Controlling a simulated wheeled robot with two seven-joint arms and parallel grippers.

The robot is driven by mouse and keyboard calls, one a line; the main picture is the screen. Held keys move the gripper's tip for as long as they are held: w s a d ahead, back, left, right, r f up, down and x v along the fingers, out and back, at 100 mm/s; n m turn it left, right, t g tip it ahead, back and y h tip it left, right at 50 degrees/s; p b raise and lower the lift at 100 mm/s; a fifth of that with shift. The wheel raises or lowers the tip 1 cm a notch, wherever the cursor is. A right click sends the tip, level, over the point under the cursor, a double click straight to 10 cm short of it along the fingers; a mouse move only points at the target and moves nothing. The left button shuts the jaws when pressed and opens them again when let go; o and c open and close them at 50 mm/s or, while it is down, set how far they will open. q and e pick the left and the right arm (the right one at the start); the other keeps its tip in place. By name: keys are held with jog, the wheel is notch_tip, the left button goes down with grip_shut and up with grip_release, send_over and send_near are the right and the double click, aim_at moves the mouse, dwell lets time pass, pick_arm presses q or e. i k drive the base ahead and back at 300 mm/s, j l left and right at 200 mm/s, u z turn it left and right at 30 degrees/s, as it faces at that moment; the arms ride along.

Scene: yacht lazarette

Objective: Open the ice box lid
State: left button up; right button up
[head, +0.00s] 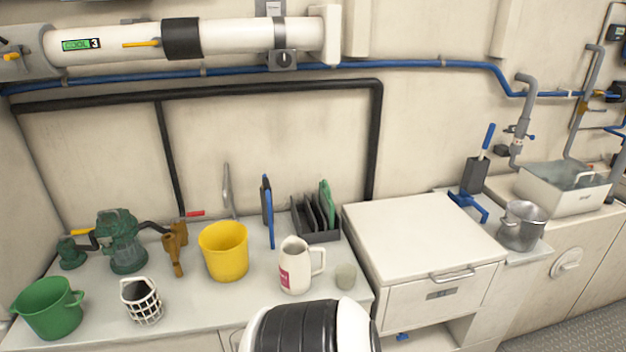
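A white box with a broad flat top (425,235) stands right of the counter's middle and appears to be the ice box. Its top lies flat and looks closed. A metal bar handle (453,276) is at its front upper edge. A small dark label plate (440,294) sits on the front face below the handle. Neither of my grippers shows in the head view, so nothing of mine is seen touching the box.
Right are a metal pot (523,226) and basin (545,194). The box's top is clear.

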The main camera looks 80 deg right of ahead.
aim_at(403, 240)
jog(key=z, duration=3.7)
